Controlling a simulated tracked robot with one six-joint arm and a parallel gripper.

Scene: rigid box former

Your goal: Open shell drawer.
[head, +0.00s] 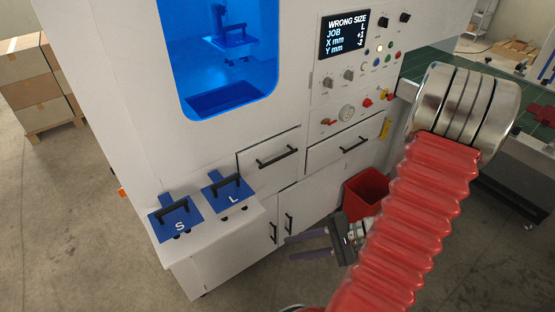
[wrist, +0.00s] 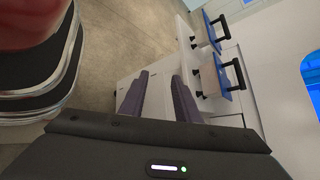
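Two white drawer fronts with black bar handles sit side by side on the white machine. The left drawer (head: 252,164) is beside the blue plates, and the right drawer (head: 322,155) is below the control panel. I cannot read which is the shell drawer. Both look shut or nearly so; dark gaps show along their edges. My gripper (head: 288,247) is below the drawers, in front of the lower cabinet doors, apart from both handles. Its two purple fingers are spread with nothing between them; they also show in the wrist view (wrist: 160,77).
Blue plates marked S (head: 162,228) and L (head: 215,202) with black handles lie on a white ledge (head: 205,245). A red bin (head: 358,192) stands behind my gripper. The screen (head: 345,33) reads WRONG SIZE. Cardboard boxes (head: 30,80) stand far left. Floor at lower left is clear.

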